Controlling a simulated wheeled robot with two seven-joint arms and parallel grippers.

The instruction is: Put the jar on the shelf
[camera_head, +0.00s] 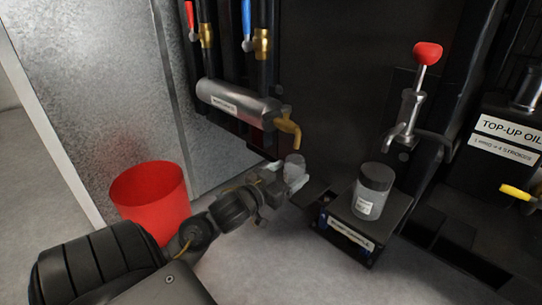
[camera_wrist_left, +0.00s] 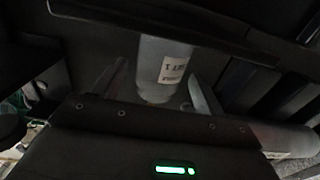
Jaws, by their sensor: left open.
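A small grey jar (camera_head: 295,160) is under the yellow tap, at my left gripper (camera_head: 288,180). In the left wrist view a pale jar (camera_wrist_left: 165,68) with a white label sits between the two open fingers of that gripper (camera_wrist_left: 163,85). The jaws are around it, and I cannot tell whether either finger touches it. A second jar (camera_head: 372,192), with a dark lid and a white label, stands upright on a small black shelf (camera_head: 345,235) to the right, apart from the gripper. My right gripper is not in view.
A yellow tap (camera_head: 288,128) on a grey cylinder (camera_head: 238,103) hangs just above the gripper. A red bucket (camera_head: 150,195) stands on the left floor. A red-knobbed pump (camera_head: 410,110) rises behind the shelf. A top-up oil container (camera_head: 500,150) is at far right.

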